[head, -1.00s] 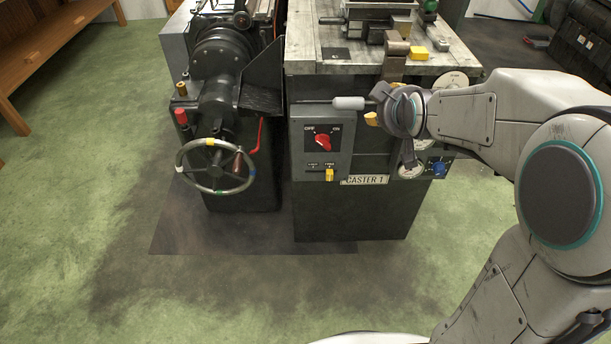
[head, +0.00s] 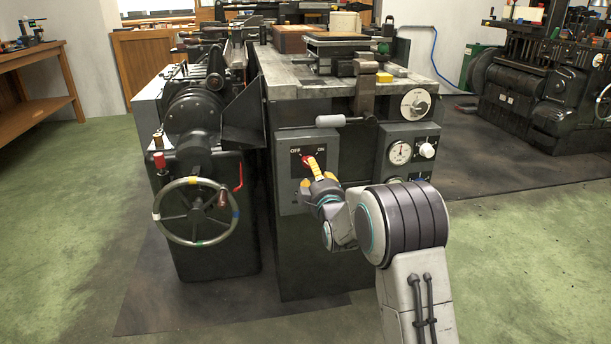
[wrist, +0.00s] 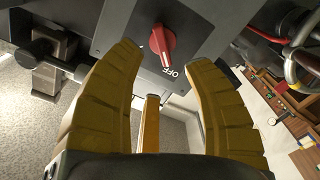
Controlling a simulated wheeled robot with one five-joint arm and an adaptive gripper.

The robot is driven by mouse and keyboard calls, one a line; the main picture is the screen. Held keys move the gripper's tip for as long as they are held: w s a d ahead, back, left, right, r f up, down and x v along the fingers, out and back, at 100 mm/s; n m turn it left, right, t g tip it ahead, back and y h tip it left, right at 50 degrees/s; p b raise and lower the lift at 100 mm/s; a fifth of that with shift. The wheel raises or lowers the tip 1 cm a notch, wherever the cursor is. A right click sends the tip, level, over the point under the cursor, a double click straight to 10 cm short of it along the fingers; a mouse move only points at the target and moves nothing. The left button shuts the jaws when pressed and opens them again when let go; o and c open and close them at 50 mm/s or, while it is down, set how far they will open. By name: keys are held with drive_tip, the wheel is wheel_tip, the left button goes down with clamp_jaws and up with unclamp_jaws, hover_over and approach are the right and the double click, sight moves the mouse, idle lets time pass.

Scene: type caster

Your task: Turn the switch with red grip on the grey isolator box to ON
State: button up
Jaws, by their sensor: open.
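The grey isolator box (head: 289,172) is on the front of the dark machine, with OFF at upper left and ON at upper right. Its red grip (head: 306,160) is partly behind my gripper. In the wrist view the red grip (wrist: 164,46) points towards the OFF label. My gripper (head: 316,170) is in front of the box, close to the grip.
A handwheel (head: 197,211) and a red lever (head: 239,177) stand to the left of the box. A rod with a pale handle (head: 330,120) sticks out just above it. Gauges (head: 400,152) are to the right. Floor in front is clear.

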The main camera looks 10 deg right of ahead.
drive_tip(key=shift+w+f+b, duration=0.1)
drive_tip(key=shift+w+b, duration=0.6)
drive_tip(key=shift+w, duration=2.85)
drive_tip(key=shift+o, duration=0.2)
clamp_jaws()
